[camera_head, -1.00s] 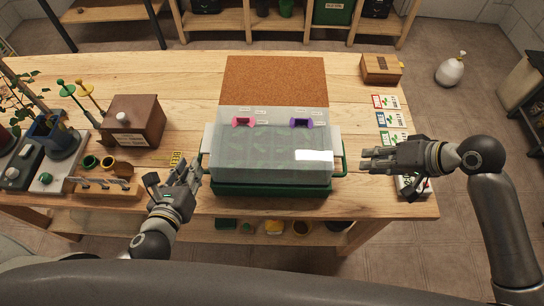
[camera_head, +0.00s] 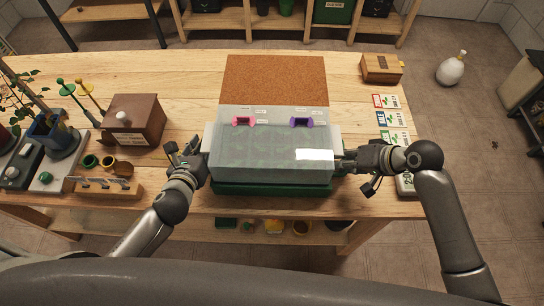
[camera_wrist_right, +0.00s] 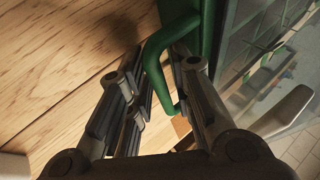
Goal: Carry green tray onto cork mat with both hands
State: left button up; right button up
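The green tray (camera_head: 270,188) stands on the table near its front edge, under a clear cover (camera_head: 265,150). The cork mat (camera_head: 275,80) lies flat and bare just behind it. My left gripper (camera_head: 184,152) is at the tray's left end, its fingers apart; the left handle is hidden there. My right gripper (camera_head: 352,164) is at the tray's right end. In the right wrist view the green handle (camera_wrist_right: 155,62) lies between the spread fingers of that gripper (camera_wrist_right: 155,75), with a gap visible; contact on one side cannot be told.
A pink clip (camera_head: 243,121) and a purple clip (camera_head: 301,122) sit at the cover's back edge. A brown box (camera_head: 135,118) stands left, a wooden box (camera_head: 381,68) at back right. Seed packets (camera_head: 388,118) lie along the right edge.

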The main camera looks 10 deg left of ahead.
pick_arm(q)
jog(key=shift+c, duration=0.2)
pick_arm(e)
jog(key=shift+c, duration=0.2)
pick_arm(q)
grip_shut()
pick_arm(e)
grip_shut()
